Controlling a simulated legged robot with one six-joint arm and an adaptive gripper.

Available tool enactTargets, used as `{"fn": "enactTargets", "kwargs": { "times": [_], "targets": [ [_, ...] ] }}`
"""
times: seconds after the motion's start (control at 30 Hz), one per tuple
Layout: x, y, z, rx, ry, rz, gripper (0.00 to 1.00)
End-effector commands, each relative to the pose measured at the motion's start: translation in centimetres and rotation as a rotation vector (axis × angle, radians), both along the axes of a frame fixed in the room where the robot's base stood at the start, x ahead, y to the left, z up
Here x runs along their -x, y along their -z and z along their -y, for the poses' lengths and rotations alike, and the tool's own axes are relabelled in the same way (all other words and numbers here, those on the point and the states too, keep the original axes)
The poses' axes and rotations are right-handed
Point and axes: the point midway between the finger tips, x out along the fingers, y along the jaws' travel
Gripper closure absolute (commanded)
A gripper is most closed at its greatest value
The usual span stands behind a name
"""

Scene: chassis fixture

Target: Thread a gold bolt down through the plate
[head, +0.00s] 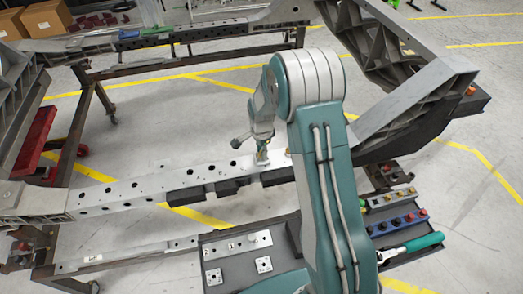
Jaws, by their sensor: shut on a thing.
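My gripper (262,152) points down over the silver beam (140,186) with round holes, near the beam's right part. It is shut on a small piece with a gold tint, which looks like a gold bolt (262,142); the fingers hide most of it. The fingertips are at or just above the beam's top face; I cannot tell whether the bolt is in a hole. A small gold-orange spot (289,152) shows on the beam beside my arm. A silver plate with holes (235,244) lies on the dark work surface in front.
A tray at right holds gold bolts (388,197) and blue and red pieces (398,222). A green-handled tool (424,242) lies below it. Two small square plates (264,265) lie on the work surface.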

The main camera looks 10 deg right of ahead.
Motion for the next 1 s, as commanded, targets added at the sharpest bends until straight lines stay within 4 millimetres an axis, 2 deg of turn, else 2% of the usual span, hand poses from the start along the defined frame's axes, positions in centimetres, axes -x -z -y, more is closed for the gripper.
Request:
{"fn": "enactTargets", "kwargs": {
  "times": [0.2,0.57,1.0],
  "targets": [
    [0.09,0.24,-0.01,0.0,0.207,-0.003,1.0],
    [0.1,0.26,-0.01,0.0,0.247,-0.004,1.0],
    [0.12,0.45,0.0,0.002,0.728,-0.003,1.0]
  ]
}}
